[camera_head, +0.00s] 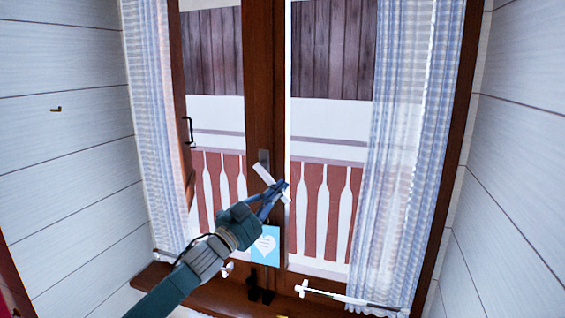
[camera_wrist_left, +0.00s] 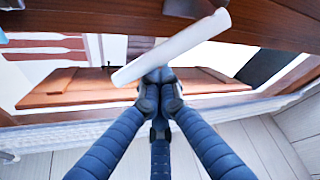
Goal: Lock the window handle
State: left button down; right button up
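The window handle (camera_head: 266,178) is a pale grey-white lever on the dark brown middle post of the window (camera_head: 262,70). It is tilted, slanting down to the right from its plate. In the left wrist view the lever (camera_wrist_left: 175,45) crosses the picture diagonally. My left gripper (camera_head: 279,187) is at the lower part of the lever. In the wrist view its blue fingers (camera_wrist_left: 160,78) come together right at the lever, which hides the tips. They look shut beside the lever rather than around it; contact looks likely. My right gripper does not show.
Blue-white checked curtains (camera_head: 160,120) hang at both sides. A light blue card with a white heart (camera_head: 265,246) hangs below the handle. White rod-like pieces (camera_head: 345,297) lie low at the right. White plank walls flank the window.

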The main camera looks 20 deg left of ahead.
pick_arm(q)
jog(key=a+f+m+g+h+p, duration=0.1)
jog(key=a+f+m+g+p, duration=0.2)
jog(key=a+m+p, duration=0.1)
jog(key=shift+a+f+m, duration=0.25)
jog(key=shift+a+m, duration=0.3)
jog(key=shift+m, duration=0.75)
jog(key=shift+w, duration=0.1)
